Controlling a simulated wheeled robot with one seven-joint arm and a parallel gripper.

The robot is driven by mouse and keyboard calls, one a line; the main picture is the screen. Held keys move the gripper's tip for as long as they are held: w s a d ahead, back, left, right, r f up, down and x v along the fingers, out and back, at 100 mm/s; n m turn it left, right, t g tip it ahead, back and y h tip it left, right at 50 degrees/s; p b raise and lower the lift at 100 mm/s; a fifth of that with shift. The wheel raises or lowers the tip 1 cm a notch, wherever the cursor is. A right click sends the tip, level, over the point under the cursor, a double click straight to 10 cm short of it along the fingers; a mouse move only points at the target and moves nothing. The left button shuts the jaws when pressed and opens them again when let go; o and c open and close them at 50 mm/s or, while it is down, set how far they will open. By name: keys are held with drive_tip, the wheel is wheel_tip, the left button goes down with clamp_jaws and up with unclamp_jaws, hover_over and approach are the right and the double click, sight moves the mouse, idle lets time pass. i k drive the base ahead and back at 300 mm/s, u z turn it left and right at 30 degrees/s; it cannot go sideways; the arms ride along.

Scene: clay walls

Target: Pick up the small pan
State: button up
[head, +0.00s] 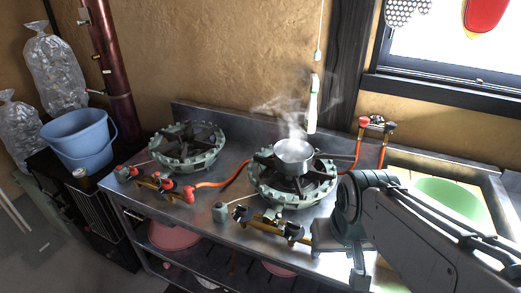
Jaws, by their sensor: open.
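The small pan (294,154) is a silver metal pan on the right gas burner (266,192). Its dark handle (336,156) points to the right, and steam rises above it. My gripper (337,256) hangs low at the end of my arm, over the front of the metal counter, right of and nearer than the burner. It is open and apart from the pan. The arm hides part of the gripper, so its fingers show only partly.
A second burner (184,146) stands empty at the left. Orange hoses (223,183) and brass valves run along the counter (212,205). A green basin (452,198) is at the right. A white-green object (312,106) hangs behind the pan. A blue bucket (80,140) stands far left.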

sight(301, 168)
drive_tip(key=z, duration=2.85)
drive_tip(key=k, duration=1.45)
drive_tip(key=u, duration=1.65)
